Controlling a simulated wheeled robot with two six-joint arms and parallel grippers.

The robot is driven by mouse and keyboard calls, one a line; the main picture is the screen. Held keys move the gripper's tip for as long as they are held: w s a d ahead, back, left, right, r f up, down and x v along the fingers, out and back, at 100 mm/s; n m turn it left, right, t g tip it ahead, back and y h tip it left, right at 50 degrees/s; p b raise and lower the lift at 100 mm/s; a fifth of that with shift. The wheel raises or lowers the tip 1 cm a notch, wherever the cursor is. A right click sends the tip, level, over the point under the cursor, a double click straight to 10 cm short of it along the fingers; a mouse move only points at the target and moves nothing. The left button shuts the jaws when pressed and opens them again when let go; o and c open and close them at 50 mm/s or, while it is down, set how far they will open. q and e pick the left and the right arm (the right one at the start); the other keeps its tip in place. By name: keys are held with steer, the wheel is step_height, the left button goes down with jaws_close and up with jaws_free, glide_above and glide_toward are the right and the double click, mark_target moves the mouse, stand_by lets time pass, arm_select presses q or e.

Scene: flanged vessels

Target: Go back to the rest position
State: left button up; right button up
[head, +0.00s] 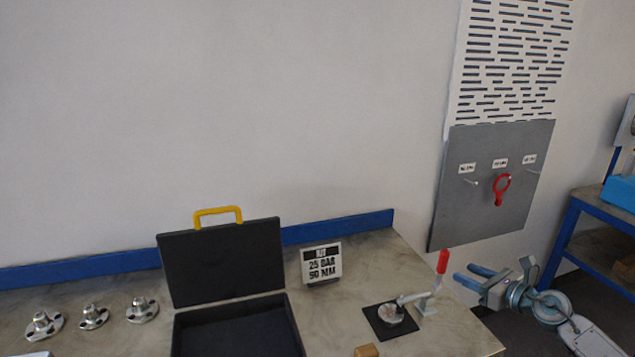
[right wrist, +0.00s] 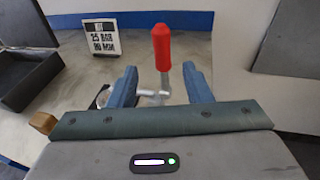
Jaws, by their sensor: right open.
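My right gripper (head: 468,274) is open, with its blue fingers pointing left at the right edge of the workbench. In the right wrist view (right wrist: 160,82) its two fingers stand apart on either side of the clamp. The toggle clamp (head: 428,298) has an upright red handle (head: 442,262); the handle also shows in the right wrist view (right wrist: 161,48). I see nothing held between the fingers, and the handle appears to stand beyond them. My left gripper is not in view.
The workbench (head: 120,345) carries an open black case (head: 222,262), several flanged metal parts (head: 93,317), a sign (head: 321,263) and a wooden block (head: 367,350). A grey wall panel (head: 490,200) holds a red ring tool (head: 502,188). A blue-framed shelf (head: 600,212) stands right.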

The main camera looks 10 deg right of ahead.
steer(key=s+a+f+n+g+h, duration=0.2)
steer(key=s+a+f+n+g, duration=0.25)
steer(key=s+a+n, duration=0.55)
steer(key=s+a+f+n+g+h, duration=0.25)
steer(key=s+a+f+n, duration=0.3)
steer(key=s+n, duration=0.75)
steer(key=s+a+f+n+g+h, duration=0.2)
steer(key=s+a+f+n+g, duration=0.35)
steer(key=s+n, duration=0.55)
step_height(320, 180, down, 34)
steer(key=s+d+m+b, duration=0.1)
steer(key=s+m, duration=0.1)
steer(key=s, duration=0.1)
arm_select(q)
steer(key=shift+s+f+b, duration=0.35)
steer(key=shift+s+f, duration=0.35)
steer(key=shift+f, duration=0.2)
arm_select(e)
steer(key=s+d+f+g, duration=0.1)
steer(key=s+f, duration=1.6)
steer(key=f, duration=0.1)
steer(key=shift+s+d, duration=0.15)
steer(key=shift+s, duration=0.05)
